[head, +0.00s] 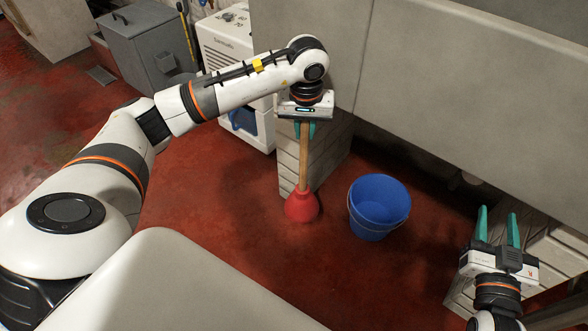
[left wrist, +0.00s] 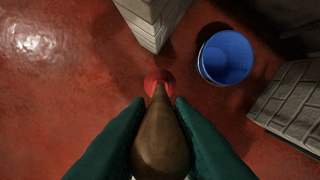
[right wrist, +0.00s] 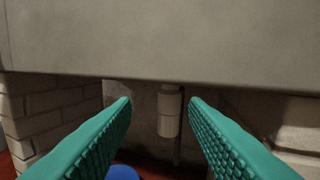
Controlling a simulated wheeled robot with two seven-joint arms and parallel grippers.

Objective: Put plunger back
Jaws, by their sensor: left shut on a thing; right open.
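The plunger has a wooden handle (head: 304,158) and a red rubber cup (head: 302,206). It is close to upright, cup down, left of the blue bucket; whether the cup touches the floor I cannot tell. My left gripper (head: 304,130) is shut on the top of the handle. In the left wrist view the handle (left wrist: 162,135) is between the green fingers, with the red cup (left wrist: 158,80) below, partly hidden by it. My right gripper (head: 497,228) is open and empty at the right; its spread fingers show in the right wrist view (right wrist: 160,110).
A blue bucket (head: 378,208) stands on the red floor, right of the plunger. A white brick pillar (head: 325,150) is behind the plunger, under a large grey basin (head: 450,80). Another brick pillar (head: 555,250) is at the right. Open floor lies in front.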

